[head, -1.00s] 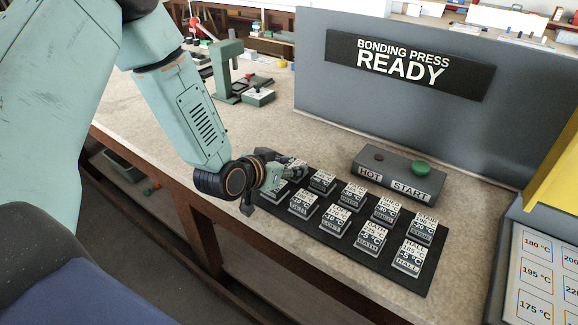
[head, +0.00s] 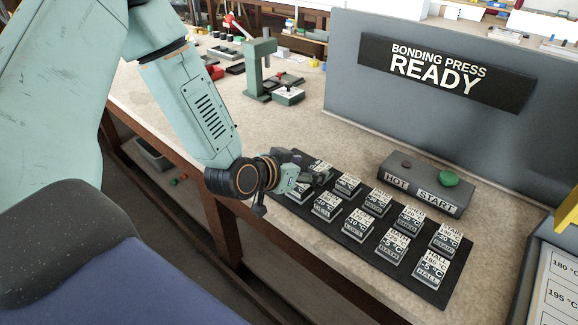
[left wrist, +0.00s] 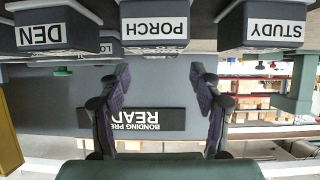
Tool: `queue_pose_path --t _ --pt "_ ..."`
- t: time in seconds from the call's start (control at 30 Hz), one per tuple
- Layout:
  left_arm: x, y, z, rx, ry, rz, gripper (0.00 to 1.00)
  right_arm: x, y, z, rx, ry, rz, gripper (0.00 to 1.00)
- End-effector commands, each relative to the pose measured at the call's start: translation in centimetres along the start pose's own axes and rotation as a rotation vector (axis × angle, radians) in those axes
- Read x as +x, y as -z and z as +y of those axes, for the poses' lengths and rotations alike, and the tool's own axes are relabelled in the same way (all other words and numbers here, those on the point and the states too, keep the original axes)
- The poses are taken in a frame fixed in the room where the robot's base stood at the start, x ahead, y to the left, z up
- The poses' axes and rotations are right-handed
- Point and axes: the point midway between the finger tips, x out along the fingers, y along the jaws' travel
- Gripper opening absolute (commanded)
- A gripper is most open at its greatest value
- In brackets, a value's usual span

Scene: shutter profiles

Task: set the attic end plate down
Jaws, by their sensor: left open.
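My left gripper (head: 318,179) is over the far left end of a black tray (head: 436,294) of labelled grey blocks. In the left wrist view its two fingers (left wrist: 160,100) stand apart with nothing between them. I read no attic label on any block, so I cannot tell which one is the attic end plate. The left wrist view shows blocks marked DEN (left wrist: 45,30), PORCH (left wrist: 154,25) and STUDY (left wrist: 268,25) beyond the fingertips, apart from them. The gripper partly hides the blocks under it in the head view. My right gripper is not in view.
A grey box with HOT and START labels and a green button (head: 449,178) stands behind the tray. Behind it is the grey bonding press panel (head: 350,90) reading READY. A green stand (head: 258,70) is farther back left. Bare bench (head: 300,130) lies between.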

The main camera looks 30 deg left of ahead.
Motion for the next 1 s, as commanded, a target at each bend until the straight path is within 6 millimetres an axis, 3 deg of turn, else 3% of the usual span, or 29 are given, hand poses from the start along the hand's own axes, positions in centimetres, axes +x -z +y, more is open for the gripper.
queue_pose_path --t 0.1,0.5,0.7,1.0 --pt "-1.9 0.2 0.0 -0.008 0.0 0.002 0.64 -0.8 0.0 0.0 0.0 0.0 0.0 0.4" --pt "-6.2 0.3 0.0 -0.006 0.0 0.0 0.64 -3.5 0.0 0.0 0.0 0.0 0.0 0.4" --pt "-7.5 0.2 0.0 -0.004 -0.001 0.0 0.64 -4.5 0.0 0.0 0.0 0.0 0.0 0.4" --pt "-8.0 0.0 0.1 0.001 -0.002 0.001 0.64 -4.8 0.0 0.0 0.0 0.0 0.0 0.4"
